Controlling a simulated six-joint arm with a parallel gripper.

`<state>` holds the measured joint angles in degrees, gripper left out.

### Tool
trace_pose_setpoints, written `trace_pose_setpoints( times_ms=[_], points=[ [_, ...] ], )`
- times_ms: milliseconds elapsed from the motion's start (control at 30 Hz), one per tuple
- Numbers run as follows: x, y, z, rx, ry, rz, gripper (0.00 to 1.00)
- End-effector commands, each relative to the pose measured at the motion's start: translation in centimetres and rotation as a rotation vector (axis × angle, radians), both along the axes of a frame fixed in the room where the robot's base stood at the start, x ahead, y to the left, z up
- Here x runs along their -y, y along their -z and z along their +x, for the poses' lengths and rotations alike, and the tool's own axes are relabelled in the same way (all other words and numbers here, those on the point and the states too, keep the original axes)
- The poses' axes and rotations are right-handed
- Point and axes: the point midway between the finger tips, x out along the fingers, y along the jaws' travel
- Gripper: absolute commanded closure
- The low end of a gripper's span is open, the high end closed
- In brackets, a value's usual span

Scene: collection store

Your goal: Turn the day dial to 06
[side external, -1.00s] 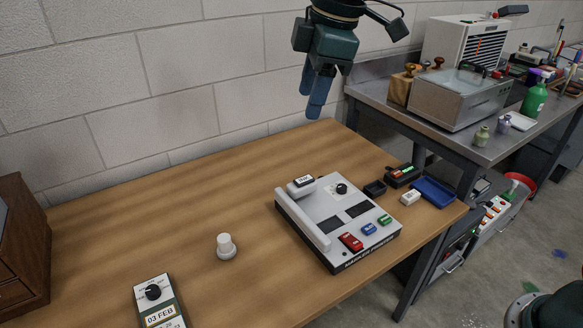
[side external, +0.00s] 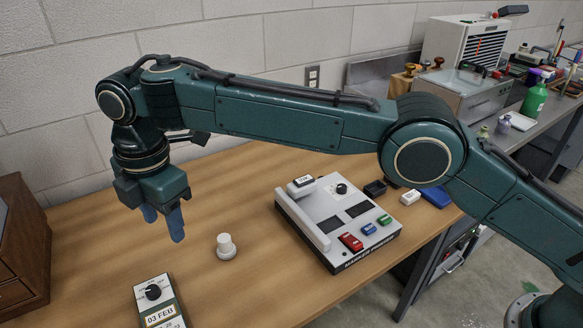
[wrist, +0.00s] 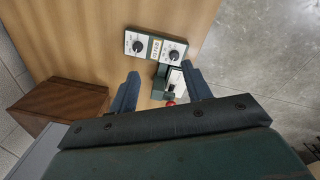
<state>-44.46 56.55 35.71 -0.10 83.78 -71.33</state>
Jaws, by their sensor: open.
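The date unit (side external: 160,312) stands at the table's front left, cut off by the picture's lower edge. Its label (side external: 160,316) reads 03 FEB, and one black dial (side external: 153,292) shows above it. The wrist view shows the unit (wrist: 156,37) with two black dials, one left (wrist: 138,46) and one right (wrist: 174,55) of the label; which is the day dial is too small to read. My gripper (side external: 163,227) is open, fingers pointing down, above the table and beyond the unit.
A white knob-shaped piece (side external: 226,247) stands on the table right of the unit. A grey machine (side external: 322,210) with coloured buttons sits further right. A brown wooden cabinet (side external: 24,245) is at the left edge. A small item with a red knob (wrist: 170,103) lies near the unit.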

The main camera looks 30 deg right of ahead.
Motion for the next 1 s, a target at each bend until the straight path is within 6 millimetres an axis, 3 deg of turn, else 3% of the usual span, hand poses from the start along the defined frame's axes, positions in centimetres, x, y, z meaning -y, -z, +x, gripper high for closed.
trace_pose_setpoints(
  times_ms=[200,400,1000],
  points=[
    [-4.5,5.3,-2.4,-0.024,-0.185,-0.033,0.51],
    [-6.8,8.3,-4.2,-0.037,-0.299,-0.051,0.51],
    [-7.3,10.0,-4.8,-0.042,-0.334,-0.057,0.51]
  ],
)
